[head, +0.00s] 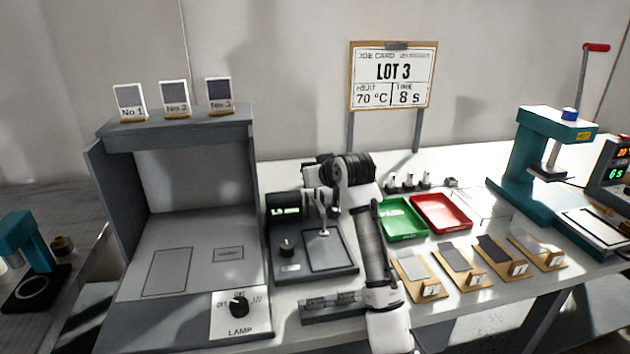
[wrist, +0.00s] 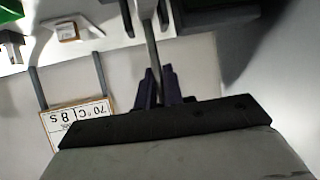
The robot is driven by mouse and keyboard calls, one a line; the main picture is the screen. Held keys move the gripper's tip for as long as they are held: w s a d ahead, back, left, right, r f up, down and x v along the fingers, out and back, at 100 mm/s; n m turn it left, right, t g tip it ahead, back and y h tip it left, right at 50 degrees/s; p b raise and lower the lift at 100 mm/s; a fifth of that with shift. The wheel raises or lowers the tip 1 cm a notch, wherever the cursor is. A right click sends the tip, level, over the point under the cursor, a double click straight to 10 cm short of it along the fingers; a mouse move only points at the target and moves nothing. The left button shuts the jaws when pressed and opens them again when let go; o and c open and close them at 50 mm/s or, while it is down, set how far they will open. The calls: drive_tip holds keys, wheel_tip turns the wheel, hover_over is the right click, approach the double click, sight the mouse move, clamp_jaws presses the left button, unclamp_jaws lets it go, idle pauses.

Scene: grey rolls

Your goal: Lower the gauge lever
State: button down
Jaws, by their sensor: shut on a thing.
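The gauge (head: 315,262) is a dark grey box with a lit green display (head: 285,211), a knob and a flat plate. A thin stem with a round foot (head: 323,233) stands over the plate. My gripper (wrist: 160,84) is shut on the gauge lever (wrist: 151,45), a thin grey rod that runs between its two dark fingers in the wrist view. In the head view my arm covers the back of the gauge, so the lever and the grip are mostly hidden there.
A grey lamp booth (head: 185,125) stands close on the left. Green (head: 403,236) and red (head: 465,228) trays and several sample boards lie right of my arm. A job card (head: 393,77) stands behind. A teal press (head: 510,155) is at the right.

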drive_tip(key=shift+s+d+f, duration=0.15)
drive_tip(key=shift+s+f, duration=0.15)
drive_tip(key=shift+s, duration=0.4)
drive_tip(key=c, duration=1.5)
unclamp_jaws()
drive_tip(key=shift+s, duration=0.1)
drive_tip(key=shift+r, duration=0.1)
drive_tip(key=b+v, duration=0.1)
drive_tip(key=v, duration=1.2)
drive_tip(key=shift+s+d+r, duration=0.1)
drive_tip(key=shift+s+r, duration=0.15)
drive_tip(key=shift+s, duration=0.05)
